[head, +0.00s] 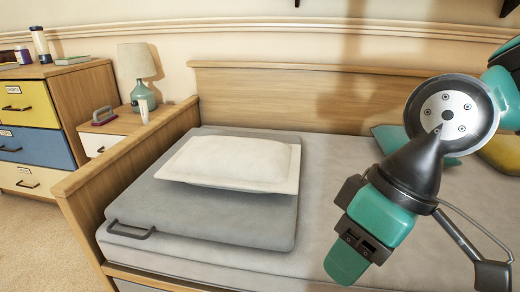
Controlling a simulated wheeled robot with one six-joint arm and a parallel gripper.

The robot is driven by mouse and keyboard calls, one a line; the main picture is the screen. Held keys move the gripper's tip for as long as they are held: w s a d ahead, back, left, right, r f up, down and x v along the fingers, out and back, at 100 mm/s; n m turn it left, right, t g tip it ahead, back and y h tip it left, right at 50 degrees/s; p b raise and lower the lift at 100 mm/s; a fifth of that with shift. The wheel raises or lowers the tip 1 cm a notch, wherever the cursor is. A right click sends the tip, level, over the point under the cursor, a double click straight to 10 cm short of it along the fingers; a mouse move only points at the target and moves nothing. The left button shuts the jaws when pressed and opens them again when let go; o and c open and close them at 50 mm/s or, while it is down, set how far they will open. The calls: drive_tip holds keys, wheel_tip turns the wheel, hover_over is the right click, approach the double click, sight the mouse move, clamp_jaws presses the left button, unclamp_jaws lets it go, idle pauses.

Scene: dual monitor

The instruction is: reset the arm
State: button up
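My arm comes in from the right edge, teal and dark grey, with a round bolted joint (447,110). My gripper (385,225) hangs at the lower right, in front of the bed. It shows as a teal and black part on the left and thin dark bars leading to a black block at the right edge. I cannot make out whether its fingers are apart or together. I see nothing held in it.
The bed (330,185) has a wooden headboard and side panel. A grey folded pad with a handle (220,215) lies on it under a white pillow (235,160). Teal and yellow cushions lie behind my arm. A nightstand with a lamp (140,75) and a drawer cabinet (50,120) stand left.

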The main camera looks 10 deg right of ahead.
wheel_tip(320, 180, up, 36)
drive_tip(key=p, duration=3.4)
